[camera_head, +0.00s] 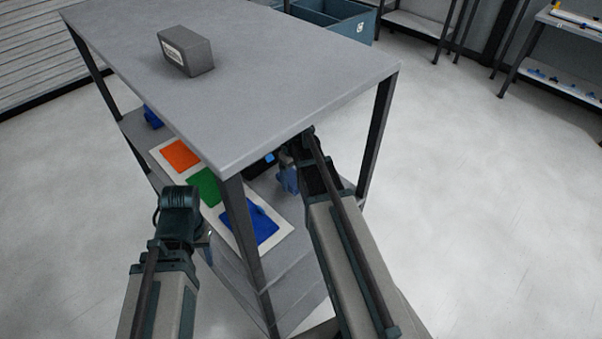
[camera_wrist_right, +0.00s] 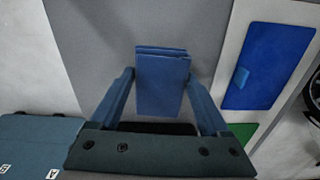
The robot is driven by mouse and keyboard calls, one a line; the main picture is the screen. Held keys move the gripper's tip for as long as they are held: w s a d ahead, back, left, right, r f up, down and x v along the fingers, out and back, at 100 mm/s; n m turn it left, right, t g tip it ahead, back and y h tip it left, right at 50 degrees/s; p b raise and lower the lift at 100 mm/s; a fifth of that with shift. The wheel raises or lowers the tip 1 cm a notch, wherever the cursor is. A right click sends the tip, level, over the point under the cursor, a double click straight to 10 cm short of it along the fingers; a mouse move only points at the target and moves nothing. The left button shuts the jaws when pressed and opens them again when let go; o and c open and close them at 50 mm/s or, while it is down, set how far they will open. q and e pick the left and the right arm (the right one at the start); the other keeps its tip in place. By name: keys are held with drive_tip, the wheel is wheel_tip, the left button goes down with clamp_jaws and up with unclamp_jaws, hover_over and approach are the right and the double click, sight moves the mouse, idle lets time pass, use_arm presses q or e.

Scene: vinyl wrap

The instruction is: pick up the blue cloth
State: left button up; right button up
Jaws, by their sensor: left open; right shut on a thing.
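A folded blue cloth (camera_wrist_right: 161,88) stands between the fingers of my right gripper (camera_wrist_right: 160,76), which is shut on it. In the head view my right gripper (camera_head: 287,172) reaches in under the table top, beside the lower shelf, and the cloth cannot be made out clearly there. My left gripper (camera_head: 180,205) is in front of the table's left side, away from the cloth. It is open, though its fingertips are mostly hidden.
A white mat (camera_head: 278,237) with orange, green and blue squares lies on the lower shelf. The table top (camera_head: 270,80) overhangs it, with a near leg (camera_head: 241,225) between my arms. A grey box (camera_head: 186,52) stands on top.

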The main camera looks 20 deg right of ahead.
drive_tip(key=s+a, duration=0.1)
drive_tip(key=a, duration=0.3)
drive_tip(key=s+a, duration=0.2)
drive_tip(key=a, duration=0.2)
drive_tip(key=s+a+r+p, duration=0.1)
drive_tip(key=a, duration=0.3)
drive_tip(key=shift+s+a+r, duration=0.1)
drive_tip(key=shift+s+a, duration=0.1)
drive_tip(key=shift+a, duration=0.05)
drive_tip(key=o, duration=0.6)
drive_tip(key=c, duration=0.5)
drive_tip(key=shift+o, duration=0.2)
